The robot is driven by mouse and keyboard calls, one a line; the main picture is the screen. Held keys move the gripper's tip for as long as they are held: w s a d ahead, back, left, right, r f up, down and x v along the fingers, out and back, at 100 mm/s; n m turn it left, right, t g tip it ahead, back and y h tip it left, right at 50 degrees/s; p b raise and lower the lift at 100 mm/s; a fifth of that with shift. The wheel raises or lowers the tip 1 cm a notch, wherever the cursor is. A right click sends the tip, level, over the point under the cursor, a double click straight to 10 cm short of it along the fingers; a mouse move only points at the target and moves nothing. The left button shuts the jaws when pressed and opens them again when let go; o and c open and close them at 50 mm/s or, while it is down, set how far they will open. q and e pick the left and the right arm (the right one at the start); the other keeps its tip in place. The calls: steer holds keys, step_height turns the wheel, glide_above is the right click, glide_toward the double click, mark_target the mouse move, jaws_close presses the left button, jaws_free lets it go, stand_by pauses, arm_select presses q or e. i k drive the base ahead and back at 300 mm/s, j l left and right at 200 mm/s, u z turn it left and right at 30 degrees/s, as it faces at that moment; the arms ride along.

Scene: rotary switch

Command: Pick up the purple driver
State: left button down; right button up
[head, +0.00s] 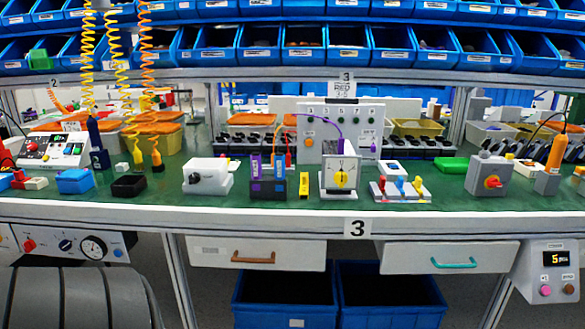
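A purple upright tool (256,168), which looks like the purple driver, stands at the middle of the green bench. Its lower end sits in a dark block-like holder (268,190). A similar blue tool (279,167) stands right beside it in the same holder. The picture is too small to show the tools' tips. Neither of my grippers is in view, and nothing is seen touching the purple tool.
A white box (207,176) stands left of the holder. A panel (340,132) is behind. Coiled cords (148,90) hang at left. Drawers (262,256) are below the bench's front edge.

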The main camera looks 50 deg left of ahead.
mark_target(255, 158)
steer(key=u, duration=1.85)
